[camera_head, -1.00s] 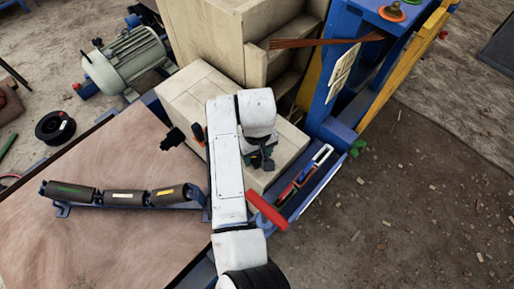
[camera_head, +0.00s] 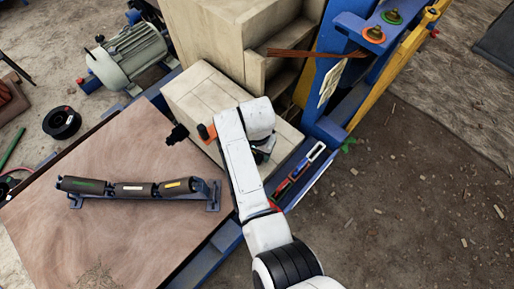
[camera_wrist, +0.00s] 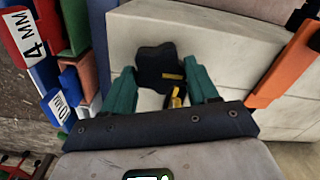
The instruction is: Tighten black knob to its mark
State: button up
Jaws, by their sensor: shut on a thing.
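The black lobed knob (camera_wrist: 158,62) sits against the cream block (camera_wrist: 225,45) in the wrist view. My gripper (camera_wrist: 160,72) has its two teal fingers on either side of the knob and is shut on it. Yellow marks (camera_wrist: 175,92) show just below the knob, between the fingers; whether they line up with anything I cannot tell. In the head view my white arm reaches over the cream block (camera_head: 195,88) and hides most of the gripper and the knob.
An orange part (camera_wrist: 287,65) stands right of my gripper in the wrist view. Labelled blocks, one reading 4 MM (camera_wrist: 32,42), are close on the left. In the head view, a tool tray (camera_head: 313,172) lies right of my arm and a roller set (camera_head: 130,189) on the wooden board.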

jog(key=m+p, duration=0.1)
jog(key=m, duration=0.4)
jog(key=shift+m+p, duration=0.3)
jog(key=shift+m, duration=0.1)
dwell(0.4)
jog(key=o, duration=1.1)
jog(key=shift+c, duration=0.2)
notch_tip(320, 180, up, 11)
jog(key=shift+d+f, duration=0.1)
